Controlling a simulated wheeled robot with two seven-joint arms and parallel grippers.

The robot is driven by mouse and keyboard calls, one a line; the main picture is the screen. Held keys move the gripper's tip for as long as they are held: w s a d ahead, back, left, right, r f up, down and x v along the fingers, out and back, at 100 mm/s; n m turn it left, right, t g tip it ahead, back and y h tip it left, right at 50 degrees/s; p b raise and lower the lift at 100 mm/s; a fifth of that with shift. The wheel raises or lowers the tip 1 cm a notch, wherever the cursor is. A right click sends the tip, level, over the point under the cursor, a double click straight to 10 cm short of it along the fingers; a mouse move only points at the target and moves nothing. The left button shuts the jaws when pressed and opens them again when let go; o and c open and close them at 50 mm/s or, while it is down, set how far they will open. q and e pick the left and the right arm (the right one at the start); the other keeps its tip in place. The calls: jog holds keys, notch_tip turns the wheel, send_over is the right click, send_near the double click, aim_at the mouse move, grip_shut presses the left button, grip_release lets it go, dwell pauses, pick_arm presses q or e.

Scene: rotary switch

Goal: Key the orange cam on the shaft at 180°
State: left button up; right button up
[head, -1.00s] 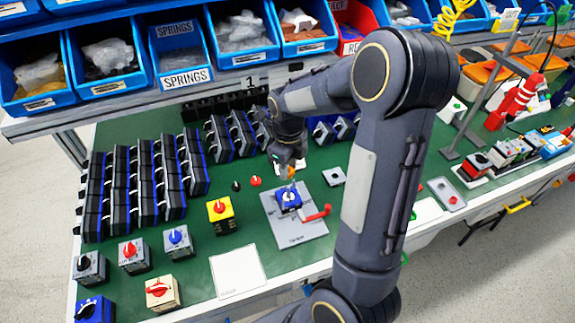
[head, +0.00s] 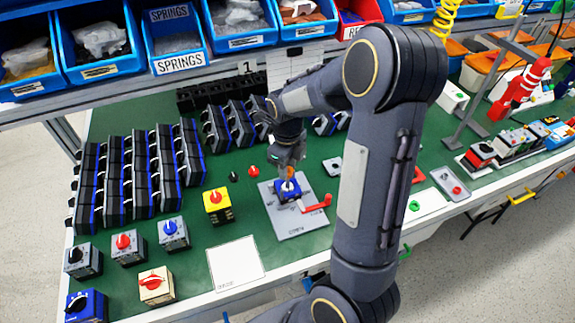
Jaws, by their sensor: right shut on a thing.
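My right gripper (head: 289,166) points down over the blue switch body (head: 284,196) on the grey fixture plate (head: 296,222). It is shut on the small orange cam (head: 289,173), of which only a little shows beneath the fingers. The cam is right above or at the top of the light shaft (head: 288,185); I cannot tell whether they touch. The cam's angle and keying are too small to read. A red lever (head: 318,204) sticks out to the right of the blue body. My left gripper is not in view.
Several dark switches (head: 140,180) stand in rows at the left. A yellow switch box (head: 217,205) is left of the plate, and a white card (head: 236,263) lies in front. A red knob (head: 253,170) lies behind the plate. Blue bins (head: 240,25) line the back.

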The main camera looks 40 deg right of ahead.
jog(key=shift+f, duration=0.3)
jog(key=shift+f+b, duration=0.9)
jog(key=o, duration=1)
jog(key=shift+r, duration=0.1)
